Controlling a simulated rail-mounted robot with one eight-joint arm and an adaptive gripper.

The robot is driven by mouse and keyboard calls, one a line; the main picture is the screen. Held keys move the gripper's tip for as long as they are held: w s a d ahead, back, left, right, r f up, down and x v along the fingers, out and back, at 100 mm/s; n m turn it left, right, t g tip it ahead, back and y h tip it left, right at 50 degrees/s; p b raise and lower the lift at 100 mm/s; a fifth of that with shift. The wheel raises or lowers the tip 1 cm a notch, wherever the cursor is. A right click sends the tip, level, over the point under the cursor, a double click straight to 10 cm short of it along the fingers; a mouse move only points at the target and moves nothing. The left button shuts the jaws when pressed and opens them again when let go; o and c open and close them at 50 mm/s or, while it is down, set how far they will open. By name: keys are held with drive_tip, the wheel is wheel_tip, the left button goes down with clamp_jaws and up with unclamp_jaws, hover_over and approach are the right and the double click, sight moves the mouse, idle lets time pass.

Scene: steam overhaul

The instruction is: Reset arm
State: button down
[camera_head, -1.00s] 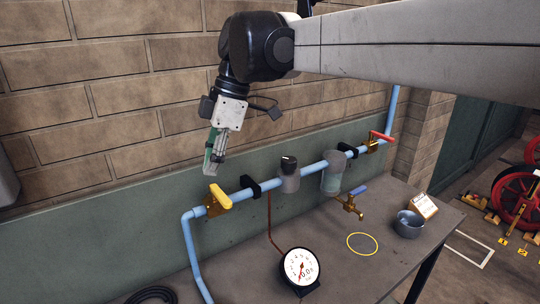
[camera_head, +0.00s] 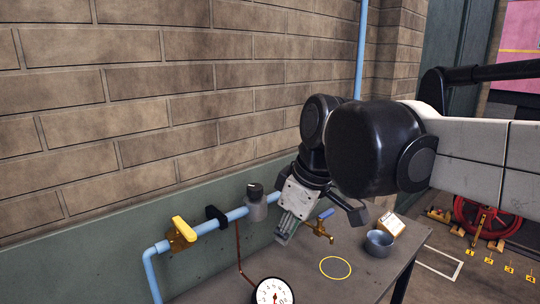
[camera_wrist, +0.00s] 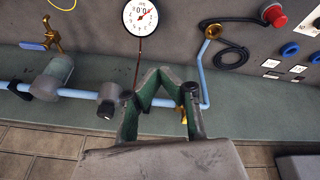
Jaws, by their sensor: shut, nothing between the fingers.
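My gripper (camera_head: 284,230) hangs at the end of my arm in front of the blue pipe, pointing down and to the left in the head view. It stands right of the grey fitting with the black knob (camera_head: 256,203) and hides part of the pipe behind it. In the wrist view, the green-sided fingers of my gripper (camera_wrist: 160,74) come together at their tips. Nothing is held between them. The pipe (camera_wrist: 82,93) and bench lie beyond the fingers.
A yellow-handled valve (camera_head: 184,231) sits on the pipe at left. A white-faced gauge (camera_head: 273,293) stands at the bottom edge. A brass tap (camera_head: 318,229), a yellow ring (camera_head: 335,268), and a grey cup (camera_head: 379,242) are at right. A brick wall rises behind.

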drive_tip(key=s+d+f+m+t+h+b, duration=0.1)
drive_tip(key=s+d+f+m+t, duration=0.1)
drive_tip(key=s+d+f+m, duration=0.3)
drive_tip(key=s+d+f+m+t+h+b, duration=0.1)
drive_tip(key=s+d+f+m+t, duration=0.1)
drive_tip(key=s+d+f+m, duration=0.2)
drive_tip(key=d+f+m, duration=0.3)
drive_tip(key=d+f, duration=0.1)
drive_tip(key=d, duration=0.4)
drive_tip(key=shift+s+h, duration=0.4)
drive_tip(key=shift+d, duration=0.1)
